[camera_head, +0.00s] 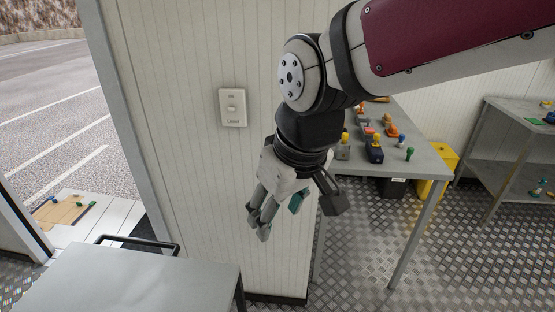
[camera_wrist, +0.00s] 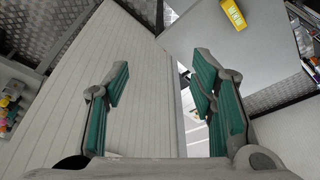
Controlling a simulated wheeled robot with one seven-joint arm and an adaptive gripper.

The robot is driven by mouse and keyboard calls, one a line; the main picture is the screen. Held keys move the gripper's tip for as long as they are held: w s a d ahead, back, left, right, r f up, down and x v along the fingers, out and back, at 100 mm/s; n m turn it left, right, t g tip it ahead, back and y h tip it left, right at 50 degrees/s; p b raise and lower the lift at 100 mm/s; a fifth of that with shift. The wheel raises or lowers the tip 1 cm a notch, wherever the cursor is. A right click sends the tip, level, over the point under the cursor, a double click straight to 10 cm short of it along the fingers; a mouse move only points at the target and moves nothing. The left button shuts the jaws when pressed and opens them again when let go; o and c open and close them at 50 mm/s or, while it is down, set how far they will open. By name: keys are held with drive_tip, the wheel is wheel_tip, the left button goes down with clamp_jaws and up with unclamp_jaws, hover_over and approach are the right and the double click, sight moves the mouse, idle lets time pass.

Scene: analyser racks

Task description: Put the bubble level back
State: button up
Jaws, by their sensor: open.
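My gripper (camera_head: 278,212) hangs in front of the white panelled wall in the head view, pointing down. Its teal-padded fingers stand wide apart in the wrist view (camera_wrist: 160,90), with nothing between them. A yellow block with pale marks (camera_wrist: 232,13) lies on a grey surface (camera_wrist: 205,45) at the top of the wrist view, beyond the fingertips and apart from them. It may be the bubble level, but it is too small to be sure. I cannot make out a bubble level in the head view.
A bare grey table or cart top (camera_head: 130,280) stands at lower left, with a dark handle. A light switch (camera_head: 232,107) is on the wall (camera_head: 190,170). Behind my arm, a grey bench (camera_head: 425,160) holds several small coloured items. A shelf (camera_head: 510,125) stands at right. A doorway opens at left.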

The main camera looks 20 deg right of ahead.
drive_tip(key=s+d+r+m+t+h, duration=0.1)
drive_tip(key=s+d+r+m, duration=0.2)
drive_tip(key=s+d, duration=0.5)
drive_tip(key=shift+s+d+r+m+t, duration=0.2)
drive_tip(key=shift+s+d+m+t, duration=0.2)
drive_tip(key=shift+m, duration=0.3)
drive_tip(key=shift+a, duration=0.1)
